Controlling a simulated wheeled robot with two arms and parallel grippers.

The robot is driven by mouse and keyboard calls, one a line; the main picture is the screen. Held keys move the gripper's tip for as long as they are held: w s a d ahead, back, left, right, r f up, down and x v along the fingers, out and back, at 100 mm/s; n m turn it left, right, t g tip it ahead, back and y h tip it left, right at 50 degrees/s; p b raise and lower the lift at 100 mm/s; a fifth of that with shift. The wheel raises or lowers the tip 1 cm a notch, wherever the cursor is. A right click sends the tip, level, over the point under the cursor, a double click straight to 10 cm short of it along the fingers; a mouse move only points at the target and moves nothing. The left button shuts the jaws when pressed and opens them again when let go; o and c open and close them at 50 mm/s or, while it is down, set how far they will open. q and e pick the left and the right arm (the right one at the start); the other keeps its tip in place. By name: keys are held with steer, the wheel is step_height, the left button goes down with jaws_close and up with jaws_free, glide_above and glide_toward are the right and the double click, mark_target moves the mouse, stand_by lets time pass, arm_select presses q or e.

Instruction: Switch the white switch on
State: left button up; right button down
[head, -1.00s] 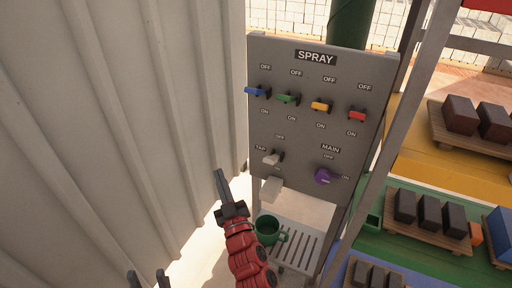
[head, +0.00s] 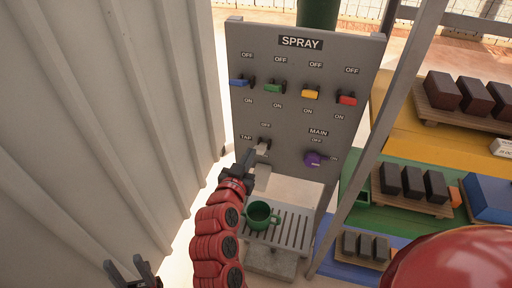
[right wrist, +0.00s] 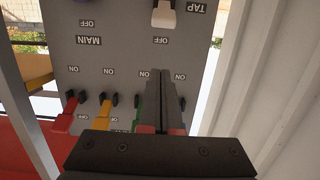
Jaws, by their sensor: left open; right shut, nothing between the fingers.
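The white switch (head: 262,148) labelled TAP is on the lower left of the grey SPRAY panel (head: 292,132). It also shows in the upside-down right wrist view (right wrist: 164,14), with its OFF label beside it. I cannot tell its exact setting. My right gripper (head: 250,154) is shut and empty, its fingertips close to the switch's lower left in the head view. In the right wrist view its fingertips (right wrist: 160,73) appear apart from the switch. The ON label under the switch is hidden in the head view. My left gripper (head: 133,265) is open and empty at the bottom left.
Blue (head: 239,83), green (head: 273,88), yellow (head: 310,94) and red (head: 347,100) switches line the panel above. A purple MAIN knob (head: 314,158) is to the right. A green cup (head: 262,216) stands on a slatted tray below. A corrugated wall (head: 110,120) bounds the left.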

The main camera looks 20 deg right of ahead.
steer(key=p, duration=0.4)
glide_above(257, 148)
steer(key=shift+s+d+f, duration=0.15)
steer(key=shift+s+f, duration=0.25)
steer(key=shift+f, duration=0.15)
steer(key=f, duration=0.1)
steer(key=f+p, duration=0.1)
steer(key=f, duration=0.1)
steer(key=shift+s+a, duration=0.3)
steer(key=shift+a, duration=0.05)
steer(key=shift+s+a+f, duration=0.1)
steer(key=shift+s+f, duration=0.15)
steer(key=shift+f, duration=0.25)
